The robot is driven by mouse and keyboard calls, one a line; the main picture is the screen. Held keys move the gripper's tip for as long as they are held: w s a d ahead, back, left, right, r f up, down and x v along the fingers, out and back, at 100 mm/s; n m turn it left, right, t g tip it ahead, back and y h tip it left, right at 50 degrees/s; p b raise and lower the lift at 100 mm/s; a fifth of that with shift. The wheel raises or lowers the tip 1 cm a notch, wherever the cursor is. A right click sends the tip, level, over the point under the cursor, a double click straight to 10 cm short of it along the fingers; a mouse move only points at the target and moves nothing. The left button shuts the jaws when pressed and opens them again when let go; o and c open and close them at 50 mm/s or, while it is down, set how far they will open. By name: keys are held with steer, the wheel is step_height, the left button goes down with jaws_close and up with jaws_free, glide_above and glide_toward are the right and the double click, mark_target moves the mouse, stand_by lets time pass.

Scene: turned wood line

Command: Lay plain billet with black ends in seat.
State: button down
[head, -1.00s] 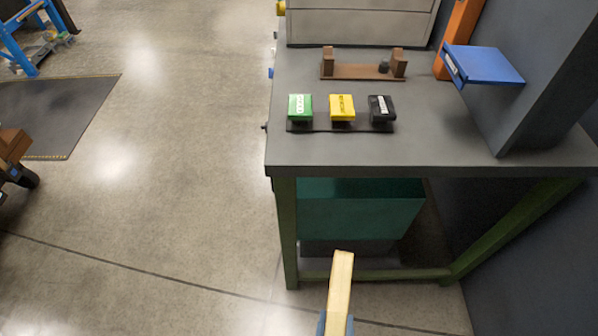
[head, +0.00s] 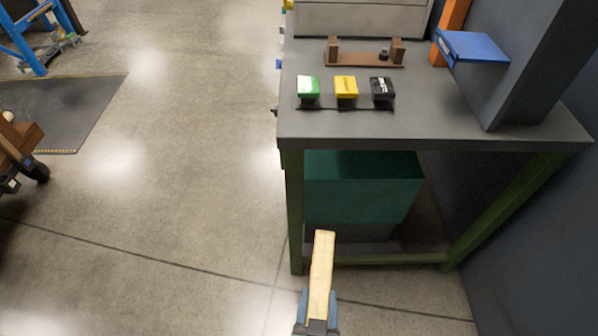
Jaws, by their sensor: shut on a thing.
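A long pale wooden billet (head: 322,262) points away from me at the bottom middle of the head view. My gripper (head: 318,297) is shut on its near part, with a blue-grey finger on each side. The far end of the billet is free and looks pale; I see no black on it, and the near end is not clear. A brown wooden seat (head: 362,61) with two uprights stands toward the back of the grey bench. A small dark knob (head: 384,54) is beside its right upright. The billet is in front of the bench, well apart from the seat.
On the bench (head: 440,125), green (head: 308,88), yellow (head: 346,88) and black (head: 382,89) boxes sit on a dark strip before the seat. A blue panel (head: 472,46) and grey column (head: 530,60) are at right. A teal bin (head: 362,185) is below.

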steer(key=w+a+r+m+h, duration=0.1)
steer(key=w+a+r, duration=0.15)
steer(key=r, duration=0.55)
steer(key=w+a+r+m+h, duration=0.15)
steer(key=w+r, duration=0.25)
steer(key=r, duration=0.5)
steer(key=s+n+y+p, duration=0.2)
steer(key=p, duration=0.5)
steer(key=s+n+y+p, duration=0.2)
steer(key=s+p, duration=0.1)
steer(key=p, duration=0.3)
steer(key=shift+s+t+p, duration=0.25)
steer(key=shift+t+p, duration=0.05)
steer(key=shift+p, duration=0.05)
steer(key=shift+a, duration=0.1)
